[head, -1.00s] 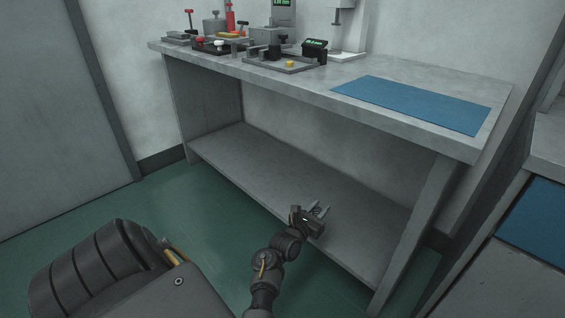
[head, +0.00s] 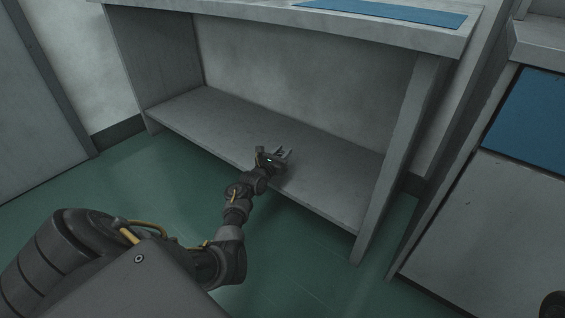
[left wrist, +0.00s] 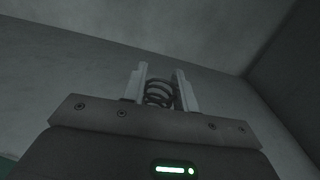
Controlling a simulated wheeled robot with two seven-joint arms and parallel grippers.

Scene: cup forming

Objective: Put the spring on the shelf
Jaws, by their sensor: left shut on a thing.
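A dark coil spring (left wrist: 159,93) shows between the two pale fingers of my left gripper (left wrist: 161,88) in the left wrist view. The gripper is shut on it. In the head view my left gripper (head: 284,153) reaches in over the front part of the grey lower shelf (head: 215,118) under the workbench. The spring is too small to make out there. I cannot tell whether the spring touches the shelf. My right gripper is not clearly in view.
The shelf around the gripper is bare. The bench top (head: 250,19) with a blue mat (head: 385,12) is above, and a side panel (head: 395,150) closes the shelf's right end. A cabinet (head: 480,220) stands at the right. Green floor (head: 160,180) lies in front.

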